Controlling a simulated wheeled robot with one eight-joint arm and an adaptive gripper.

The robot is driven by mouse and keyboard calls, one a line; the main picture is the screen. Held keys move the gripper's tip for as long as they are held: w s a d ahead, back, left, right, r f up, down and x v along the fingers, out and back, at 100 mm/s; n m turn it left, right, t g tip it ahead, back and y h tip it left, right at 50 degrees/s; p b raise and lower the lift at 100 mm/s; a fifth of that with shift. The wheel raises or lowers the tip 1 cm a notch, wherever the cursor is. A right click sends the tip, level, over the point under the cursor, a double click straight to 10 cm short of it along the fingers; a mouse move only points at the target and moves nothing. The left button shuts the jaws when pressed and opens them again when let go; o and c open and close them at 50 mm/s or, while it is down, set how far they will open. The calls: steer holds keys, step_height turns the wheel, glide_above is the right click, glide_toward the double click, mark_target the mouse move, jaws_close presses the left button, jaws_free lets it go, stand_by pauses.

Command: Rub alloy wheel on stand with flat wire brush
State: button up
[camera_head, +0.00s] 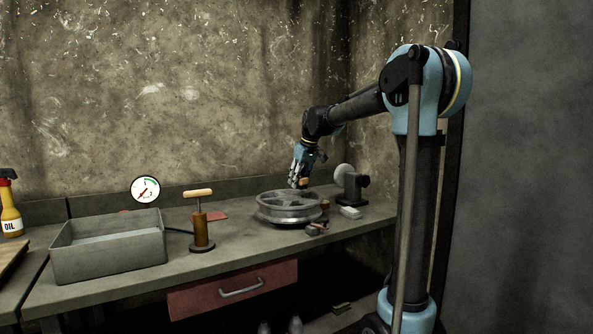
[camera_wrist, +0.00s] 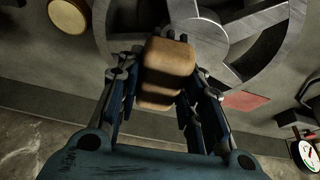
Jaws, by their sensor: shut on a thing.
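The alloy wheel (camera_head: 283,212) lies flat and raised a little on the bench, its spokes facing up; its stand is mostly hidden beneath it. In the wrist view the wheel's grey spokes and rim (camera_wrist: 258,57) fill the top. My gripper (camera_head: 299,179) points down over the far right part of the wheel. It is shut on a tan wooden block, which appears to be the flat wire brush (camera_wrist: 172,56), held between the fingers (camera_wrist: 163,76). The bristles are hidden, and I cannot tell whether the brush touches the wheel.
A hammer-like tool (camera_head: 316,229), a pale block (camera_head: 350,212) and a bench grinder (camera_head: 353,188) sit right of the wheel. A hand pump (camera_head: 201,230), gauge (camera_head: 145,189) and metal tray (camera_head: 110,257) stand left. The wall is close behind.

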steer(key=shift+r, duration=2.35)
